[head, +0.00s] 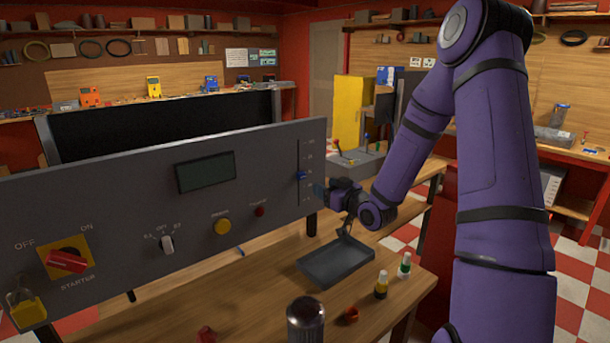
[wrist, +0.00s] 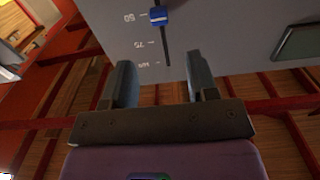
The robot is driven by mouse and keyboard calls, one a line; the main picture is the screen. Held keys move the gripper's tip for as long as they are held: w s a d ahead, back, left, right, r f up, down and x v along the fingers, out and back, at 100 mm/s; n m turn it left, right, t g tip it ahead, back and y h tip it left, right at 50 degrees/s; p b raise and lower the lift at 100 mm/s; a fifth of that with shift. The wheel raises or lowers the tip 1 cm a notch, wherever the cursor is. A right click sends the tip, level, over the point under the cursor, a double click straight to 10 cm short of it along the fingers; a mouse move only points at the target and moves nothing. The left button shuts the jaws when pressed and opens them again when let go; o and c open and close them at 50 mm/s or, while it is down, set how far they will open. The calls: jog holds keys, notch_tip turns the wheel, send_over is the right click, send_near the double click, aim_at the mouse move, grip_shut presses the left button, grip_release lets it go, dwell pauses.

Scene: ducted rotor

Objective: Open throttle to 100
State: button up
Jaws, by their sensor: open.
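The grey control panel (head: 110,190) has a vertical throttle slot with a blue slider knob (head: 301,175) near its right end. In the wrist view the blue knob (wrist: 158,16) sits by the 50 mark, with a 75 mark and a further, unclear end mark along the slot towards my gripper. My gripper (wrist: 160,65) is open and empty, its two fingers either side of the slot's line, short of the knob. In the head view my gripper (head: 319,190) is close beside the panel's right edge, just right of the knob. Contact with the panel cannot be told.
The panel also carries a red starter switch (head: 66,261), a rotary knob (head: 167,244), a yellow button (head: 222,226) and a display (head: 206,172). A dark tray (head: 335,262), small bottles (head: 382,285) and a dark cylinder (head: 305,320) stand on the wooden table below.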

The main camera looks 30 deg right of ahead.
aim_at(303, 175)
jog(key=w, duration=0.3)
jog(key=w+a, duration=0.1)
jog(key=w, duration=0.3)
jog(key=w+a, duration=0.1)
jog(key=w, duration=0.2)
jog(key=shift+w, duration=0.3)
grip_shut()
